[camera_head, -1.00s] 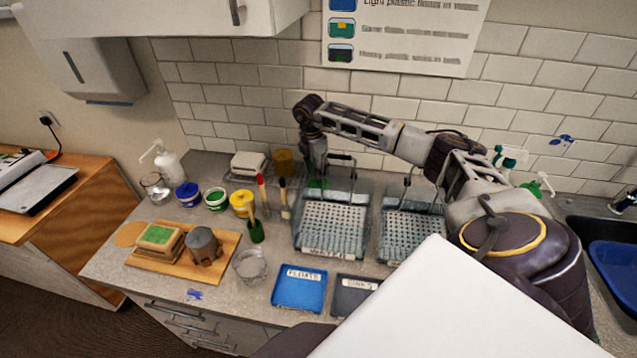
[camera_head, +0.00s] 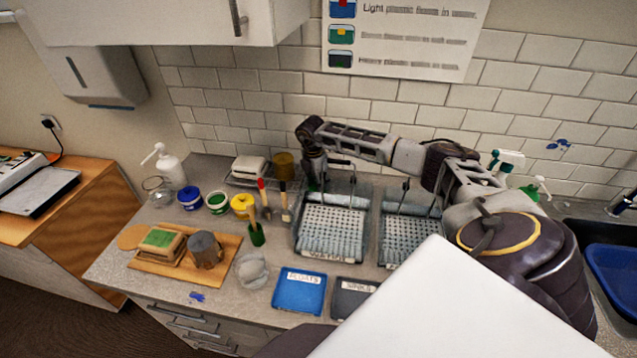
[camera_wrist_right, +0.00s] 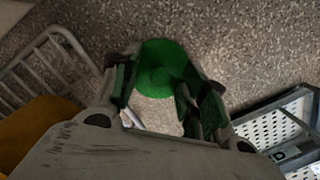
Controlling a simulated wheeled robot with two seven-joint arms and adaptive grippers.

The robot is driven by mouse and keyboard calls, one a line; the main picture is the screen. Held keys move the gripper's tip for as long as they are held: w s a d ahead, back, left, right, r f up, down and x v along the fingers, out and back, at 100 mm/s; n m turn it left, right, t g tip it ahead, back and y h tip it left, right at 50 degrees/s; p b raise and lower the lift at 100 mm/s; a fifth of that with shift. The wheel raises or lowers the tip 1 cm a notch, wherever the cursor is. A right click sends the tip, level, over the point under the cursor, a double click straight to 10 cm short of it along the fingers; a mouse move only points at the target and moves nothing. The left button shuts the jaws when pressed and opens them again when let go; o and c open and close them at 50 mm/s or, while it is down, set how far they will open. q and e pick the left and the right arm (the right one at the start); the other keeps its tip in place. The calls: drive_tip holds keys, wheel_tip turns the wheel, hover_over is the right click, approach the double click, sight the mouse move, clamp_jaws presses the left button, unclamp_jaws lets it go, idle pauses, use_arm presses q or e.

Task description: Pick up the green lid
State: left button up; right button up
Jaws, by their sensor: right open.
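The green lid (camera_wrist_right: 165,62) is a round disc with a raised centre, lying flat on the speckled counter in the right wrist view. My right gripper (camera_wrist_right: 160,88) is open, with its two fingers on either side of the lid's near part. I cannot tell whether the fingers touch it. In the head view, my right gripper (camera_head: 314,180) points down behind the left grey basket, and the lid is mostly hidden there. My left gripper is not in view.
Two perforated grey baskets (camera_head: 331,228) with upright handles stand close to the right gripper. A wire rack (camera_wrist_right: 48,62) is at the left of the wrist view, with a yellow-brown container (camera_wrist_right: 38,125) below it. A tiled wall (camera_head: 390,100) rises behind.

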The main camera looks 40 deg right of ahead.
drive_tip(key=c, duration=0.9)
drive_tip(key=shift+o, duration=0.2)
drive_tip(key=shift+r, duration=0.15)
wheel_tip(320, 180, up, 9)
drive_tip(key=shift+f+b, duration=0.2)
drive_tip(key=shift+b, duration=0.75)
drive_tip(key=shift+r, duration=0.6)
drive_tip(key=shift+r, duration=0.1)
